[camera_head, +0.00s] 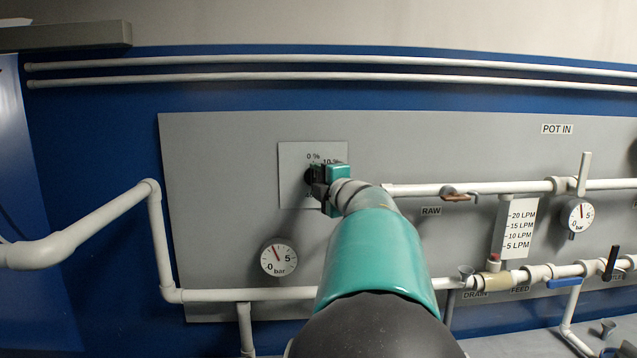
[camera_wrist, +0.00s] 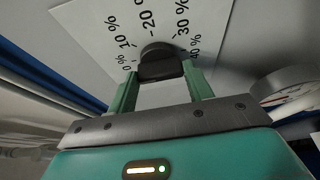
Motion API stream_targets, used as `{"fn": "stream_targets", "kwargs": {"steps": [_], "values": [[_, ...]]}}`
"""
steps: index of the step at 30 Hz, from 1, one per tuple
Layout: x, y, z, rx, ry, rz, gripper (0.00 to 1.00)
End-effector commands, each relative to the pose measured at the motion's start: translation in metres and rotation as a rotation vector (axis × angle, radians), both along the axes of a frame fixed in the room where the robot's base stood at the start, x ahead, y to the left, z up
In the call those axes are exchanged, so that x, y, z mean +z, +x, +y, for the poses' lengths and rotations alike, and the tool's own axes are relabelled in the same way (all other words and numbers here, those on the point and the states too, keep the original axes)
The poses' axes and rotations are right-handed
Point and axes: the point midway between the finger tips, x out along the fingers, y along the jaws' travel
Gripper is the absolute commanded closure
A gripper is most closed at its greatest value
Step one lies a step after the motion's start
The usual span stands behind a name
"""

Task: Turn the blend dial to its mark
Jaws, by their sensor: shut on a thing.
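The blend dial (camera_wrist: 160,60) is a black knob on a white scale plate (camera_head: 291,158), marked from 0 % to 40 % in the wrist view (camera_wrist: 85,38). The dial shows only as a dark edge in the head view (camera_head: 308,177), left of the gripper. My gripper (camera_wrist: 160,82) is shut on the dial, with one green finger at each side of it. In the head view the gripper (camera_head: 318,184) reaches the plate and covers part of the scale. The 20 % label sits above the knob in the wrist view. I cannot make out a pointer on the dial.
White pipes (camera_head: 155,240) run left of and below the panel. Valves, including a brown-handled one (camera_head: 455,196), and a flow scale (camera_head: 519,228) are to the right.

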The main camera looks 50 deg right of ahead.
Motion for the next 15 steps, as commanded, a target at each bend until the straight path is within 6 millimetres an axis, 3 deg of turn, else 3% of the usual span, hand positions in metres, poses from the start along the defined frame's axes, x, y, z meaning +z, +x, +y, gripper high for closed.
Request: {"fn": "stream_targets", "kwargs": {"steps": [9, 10, 13, 15], "values": [[-0.0008, 0.0009, 0.0013, 0.004, -0.003, 0.004, 0.72], [-0.0008, 0.0010, 0.0013, 0.004, -0.003, 0.004, 0.45], [-0.0006, 0.0008, 0.0012, 0.004, -0.002, 0.002, 0.27], [-0.0005, 0.0007, 0.0009, 0.003, -0.002, 0.002, 0.27]]}}
